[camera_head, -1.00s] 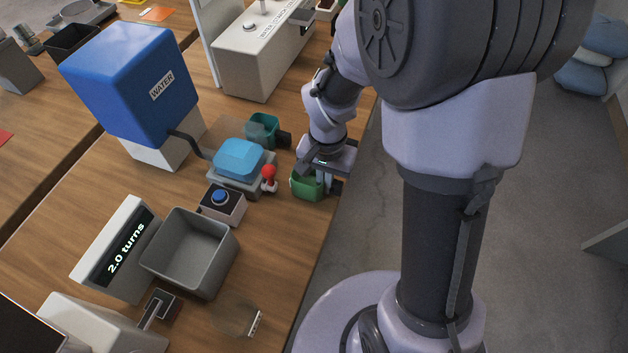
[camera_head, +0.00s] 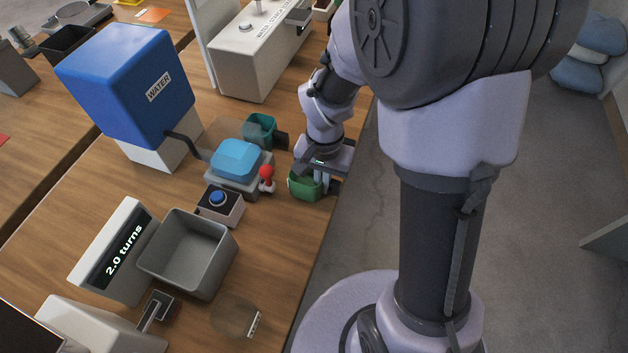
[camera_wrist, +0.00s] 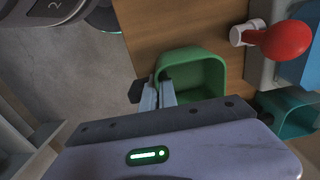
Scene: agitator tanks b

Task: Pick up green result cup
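The green result cup (camera_head: 303,186) stands upright near the table's right edge, its open top facing up. It also shows in the wrist view (camera_wrist: 205,68). My gripper (camera_head: 323,179) points down at the cup's right side in the head view. In the wrist view my gripper's fingers (camera_wrist: 159,95) are close together at the cup's left wall, one inside the rim and one outside beside a dark handle-like piece (camera_wrist: 137,91). The gripper looks shut on that wall. The fingertips' contact is partly hidden, and I see no gap under the cup.
A red-knobbed lever (camera_head: 266,173) and a light-blue block (camera_head: 237,159) stand left of the cup. A teal cup (camera_head: 259,127) is behind it. A blue-button box (camera_head: 219,204), grey bin (camera_head: 190,252) and blue water tank (camera_head: 118,80) stand further left. The table edge is close on the right.

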